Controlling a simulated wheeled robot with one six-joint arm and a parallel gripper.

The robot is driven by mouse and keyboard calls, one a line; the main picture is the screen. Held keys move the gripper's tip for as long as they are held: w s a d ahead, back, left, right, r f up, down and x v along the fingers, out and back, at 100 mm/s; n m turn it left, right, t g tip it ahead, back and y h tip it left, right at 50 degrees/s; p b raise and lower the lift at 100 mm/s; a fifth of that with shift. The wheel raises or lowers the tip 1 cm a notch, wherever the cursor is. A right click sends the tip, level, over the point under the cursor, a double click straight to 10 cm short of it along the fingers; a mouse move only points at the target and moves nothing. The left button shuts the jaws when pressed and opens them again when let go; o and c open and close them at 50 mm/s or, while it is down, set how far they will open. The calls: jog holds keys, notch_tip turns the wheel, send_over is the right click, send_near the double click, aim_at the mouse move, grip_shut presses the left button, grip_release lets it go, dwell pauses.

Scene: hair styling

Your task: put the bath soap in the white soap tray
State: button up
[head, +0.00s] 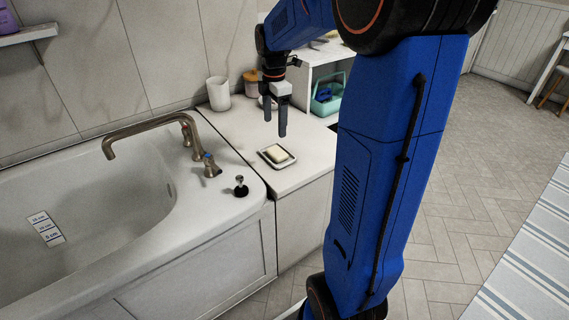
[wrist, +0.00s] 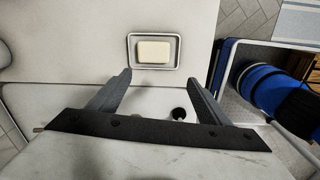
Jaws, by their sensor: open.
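The bath soap (head: 276,153) is a pale cream block. It lies in the white soap tray (head: 264,160), a small rectangular dish with a dark edge, on the white counter beside the bathtub.
A white cup (head: 218,93) and a jar with a wooden lid (head: 251,84) stand at the back of the counter. The bathtub (head: 90,210) with its faucet (head: 150,128) is at left. A shelf with a teal caddy (head: 326,101) is behind.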

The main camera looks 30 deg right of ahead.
jog(key=s+a+r+m+t, duration=0.1)
jog(key=s+a+r+m, duration=0.1)
jog(key=s+a+m, duration=0.35)
jog(key=s+a+r+m+t, duration=0.1)
jog(key=s+a+r+m, duration=0.15)
jog(key=s, duration=0.55)
jog(key=s+a+f+m+t, duration=0.1)
jog(key=s+a+f+m, duration=0.1)
jog(key=s, duration=0.5)
jog(key=s+a+f+m+t, duration=0.1)
jog(key=s+a+f+m, duration=0.1)
jog(key=s+a+m, duration=0.2)
jog(key=s+m, duration=0.3)
jog(key=shift+s, duration=0.3)
